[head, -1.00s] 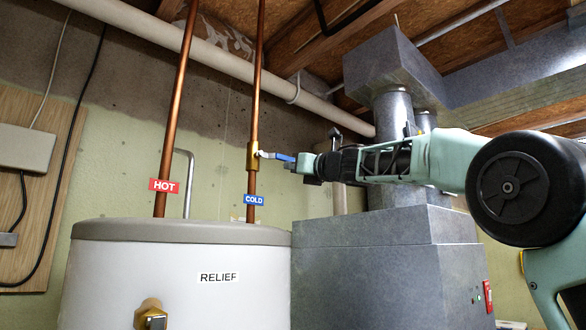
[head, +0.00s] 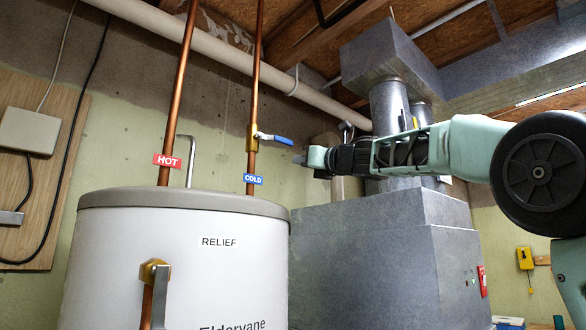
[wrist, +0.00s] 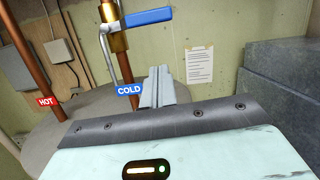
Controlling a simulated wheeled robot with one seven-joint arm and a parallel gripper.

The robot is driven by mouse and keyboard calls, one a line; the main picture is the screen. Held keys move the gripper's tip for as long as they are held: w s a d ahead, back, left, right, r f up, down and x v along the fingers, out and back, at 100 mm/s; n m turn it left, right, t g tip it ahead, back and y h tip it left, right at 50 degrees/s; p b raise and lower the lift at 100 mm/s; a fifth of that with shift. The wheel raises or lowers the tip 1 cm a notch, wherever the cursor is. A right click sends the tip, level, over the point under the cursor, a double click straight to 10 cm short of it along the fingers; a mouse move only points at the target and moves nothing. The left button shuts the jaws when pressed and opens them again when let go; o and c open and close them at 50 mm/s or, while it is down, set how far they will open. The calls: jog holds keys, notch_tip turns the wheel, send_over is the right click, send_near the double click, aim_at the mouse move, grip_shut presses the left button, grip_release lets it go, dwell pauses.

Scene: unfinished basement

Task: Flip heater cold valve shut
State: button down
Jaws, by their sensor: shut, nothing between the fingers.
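The cold valve is a brass body (head: 252,138) on the right copper pipe, above the blue COLD tag (head: 253,180). Its blue lever handle (head: 277,139) points right, across the pipe and nearly level. In the wrist view the blue handle (wrist: 148,18) is at the top, with the brass valve body (wrist: 117,40) at its left end. My gripper (head: 299,160) is shut and empty, just below and right of the handle's free end. The grey fingers (wrist: 157,88) are together in the wrist view, below the handle and apart from it in the picture.
The white water heater tank (head: 170,260) stands below the pipes, with a brass relief valve (head: 153,270) in front. The left copper pipe carries a red HOT tag (head: 167,160). A grey furnace (head: 375,240) stands at right, below my arm.

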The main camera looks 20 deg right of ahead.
jog(key=b+v, duration=0.1)
jog(key=v, duration=0.4)
jog(key=shift+s+f+b, duration=0.2)
jog(key=shift+s+b, duration=0.05)
jog(key=shift+b, duration=0.1)
